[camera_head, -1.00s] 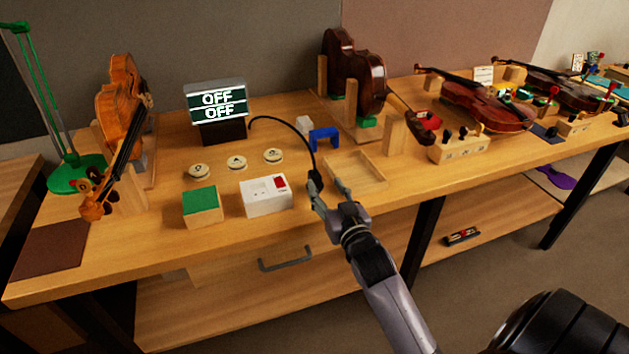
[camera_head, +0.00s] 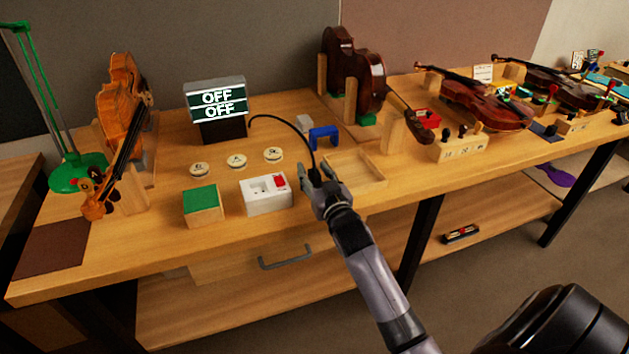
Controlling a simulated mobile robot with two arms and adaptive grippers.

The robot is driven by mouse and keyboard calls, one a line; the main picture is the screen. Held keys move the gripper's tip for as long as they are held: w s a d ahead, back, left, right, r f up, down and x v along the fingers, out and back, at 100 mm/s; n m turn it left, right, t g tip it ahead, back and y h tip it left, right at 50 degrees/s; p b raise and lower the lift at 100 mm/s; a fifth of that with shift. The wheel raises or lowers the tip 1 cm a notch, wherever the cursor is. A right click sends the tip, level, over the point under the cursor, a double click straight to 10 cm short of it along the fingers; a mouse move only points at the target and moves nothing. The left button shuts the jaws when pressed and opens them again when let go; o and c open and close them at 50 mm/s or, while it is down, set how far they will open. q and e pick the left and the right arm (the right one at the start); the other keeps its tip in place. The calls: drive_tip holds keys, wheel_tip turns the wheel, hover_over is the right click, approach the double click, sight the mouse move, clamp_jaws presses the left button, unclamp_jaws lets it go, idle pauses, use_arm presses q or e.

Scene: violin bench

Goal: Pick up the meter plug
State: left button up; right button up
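The meter plug (camera_head: 314,176) is a small black piece at the end of a black cable, standing near the front of the bench, just left of a shallow wooden tray. The cable arches up from the meter (camera_head: 215,105), whose display reads OFF twice. My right gripper (camera_head: 321,172) is at the plug, with its fingers apart and the plug between them, close to the left finger. The plug's lower part is hidden by the gripper, and I cannot tell whether a finger touches it. My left gripper is not in view.
A white socket box (camera_head: 265,199) with a red switch stands left of the gripper, beside a green-topped block (camera_head: 202,205). The wooden tray (camera_head: 366,183) lies close on the right. A blue bracket (camera_head: 324,134) stands behind. Violins stand at both sides.

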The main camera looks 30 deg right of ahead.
sight(314, 172)
clamp_jaws()
drive_tip(key=shift+r, duration=0.15)
idle(0.4)
wheel_tip(314, 172, up, 20)
drive_tip(key=p, duration=0.1)
